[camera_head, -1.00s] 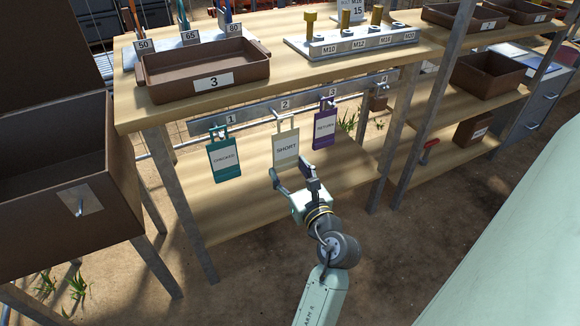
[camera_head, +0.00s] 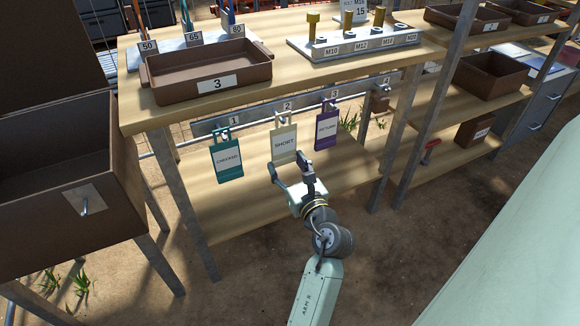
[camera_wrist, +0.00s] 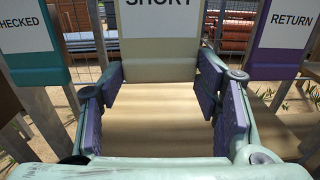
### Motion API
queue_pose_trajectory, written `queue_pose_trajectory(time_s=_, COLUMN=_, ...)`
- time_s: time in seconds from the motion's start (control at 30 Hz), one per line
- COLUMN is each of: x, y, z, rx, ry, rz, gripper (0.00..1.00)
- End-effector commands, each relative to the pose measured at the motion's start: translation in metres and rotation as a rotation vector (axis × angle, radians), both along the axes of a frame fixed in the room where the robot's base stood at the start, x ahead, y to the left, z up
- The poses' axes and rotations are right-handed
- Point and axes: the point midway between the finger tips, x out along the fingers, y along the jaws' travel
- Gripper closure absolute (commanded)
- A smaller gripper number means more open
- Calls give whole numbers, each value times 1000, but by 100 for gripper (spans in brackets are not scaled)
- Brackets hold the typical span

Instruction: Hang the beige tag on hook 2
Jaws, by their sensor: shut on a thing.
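The beige tag (camera_head: 285,145), marked SHORT, is upright in front of the rail below label 2. In the wrist view, the beige tag (camera_wrist: 160,50) is straight ahead, with its lower edge between the finger ends. My gripper (camera_head: 291,169) is shut on the tag's lower end from below; the fingers (camera_wrist: 163,80) stand apart by the tag's width. Hook 2 (camera_head: 284,112) is at the tag's top loop and mostly covered; I cannot tell if the loop is around it.
A teal CHECKED tag (camera_head: 228,160) hangs at hook 1 on the left. A purple RETURN tag (camera_head: 327,130) hangs at hook 3 on the right. Hook 4 (camera_head: 380,90) has a small dark item near it. A wooden shelf (camera_head: 250,205) lies below, and the tabletop edge (camera_head: 200,110) above.

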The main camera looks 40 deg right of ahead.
Motion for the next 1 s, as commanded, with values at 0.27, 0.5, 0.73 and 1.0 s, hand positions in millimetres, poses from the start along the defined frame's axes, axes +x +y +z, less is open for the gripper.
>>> queue_pose_trajectory(time_s=0.27, x=14, y=-3, z=1, rx=-1, ry=0, rz=1, gripper=100)
queue_pose_trajectory(time_s=0.5, x=24, y=-5, z=0, rx=-1, ry=1, rz=1, gripper=100)
queue_pose_trajectory(time_s=0.73, x=24, y=-5, z=0, rx=-1, ry=0, rz=0, gripper=100)
queue_pose_trajectory(time_s=1.0, x=24, y=-5, z=-4, rx=-1, ry=1, rz=1, gripper=100)
